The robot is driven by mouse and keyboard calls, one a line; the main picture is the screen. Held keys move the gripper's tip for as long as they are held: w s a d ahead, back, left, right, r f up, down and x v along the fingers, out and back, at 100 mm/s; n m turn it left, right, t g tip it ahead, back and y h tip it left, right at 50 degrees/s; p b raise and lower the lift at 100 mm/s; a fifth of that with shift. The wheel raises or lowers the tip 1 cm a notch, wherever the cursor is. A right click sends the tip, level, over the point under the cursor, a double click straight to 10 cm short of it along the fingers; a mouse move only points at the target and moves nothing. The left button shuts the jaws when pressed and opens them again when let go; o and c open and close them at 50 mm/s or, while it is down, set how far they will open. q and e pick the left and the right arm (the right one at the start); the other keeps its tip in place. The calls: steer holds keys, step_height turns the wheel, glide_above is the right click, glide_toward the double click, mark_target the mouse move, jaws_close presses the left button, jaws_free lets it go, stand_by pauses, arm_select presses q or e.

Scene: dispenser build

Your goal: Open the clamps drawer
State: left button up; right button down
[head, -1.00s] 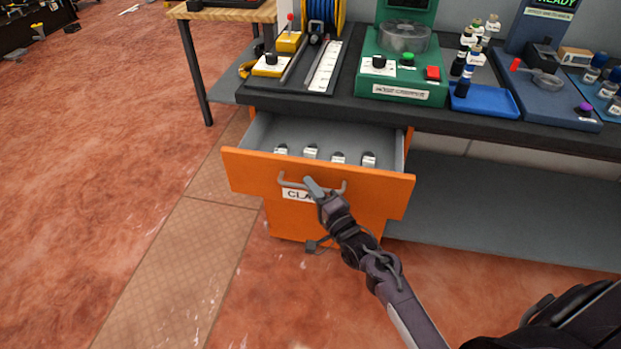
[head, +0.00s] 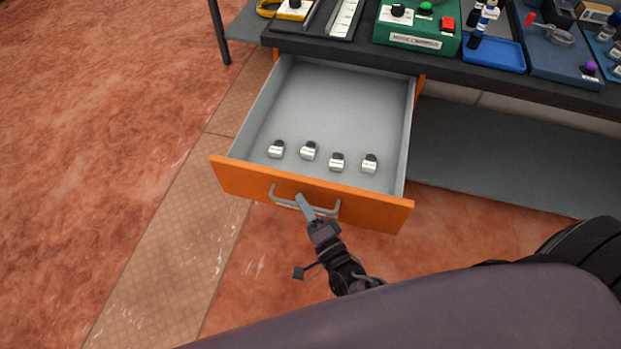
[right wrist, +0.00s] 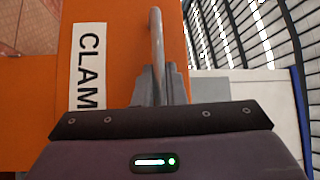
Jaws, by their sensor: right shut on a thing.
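The orange clamps drawer (head: 240,180) stands far out from under the bench in the head view, its grey inside open to view. Several small white and black clamps (head: 309,150) sit in a row near its front. My right gripper (head: 304,206) is at the drawer's grey bar handle (head: 280,200), shut on it. In the right wrist view the fingers (right wrist: 160,85) close around the handle bar (right wrist: 156,45), beside the white label (right wrist: 88,65) reading "CLAM". My left gripper is not in view.
The dark bench top (head: 340,55) runs above the drawer, with a green device (head: 415,35) and a blue tray (head: 493,53) on it. A grey lower shelf (head: 480,155) lies right of the drawer. The floor (head: 110,120) at left is clear.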

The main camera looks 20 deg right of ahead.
steer(key=shift+s+a+p, duration=0.15)
steer(key=shift+s+a, duration=0.3)
steer(key=shift+s, duration=0.2)
steer(key=shift+s+a+p, duration=0.15)
steer(key=shift+s+a, duration=0.25)
steer(key=shift+s, duration=0.25)
steer(key=c, duration=1.5)
jaws_free()
steer(key=b+v, duration=0.1)
steer(key=v, duration=0.6)
steer(key=shift+s, duration=0.4)
steer(key=shift+d+f, duration=0.1)
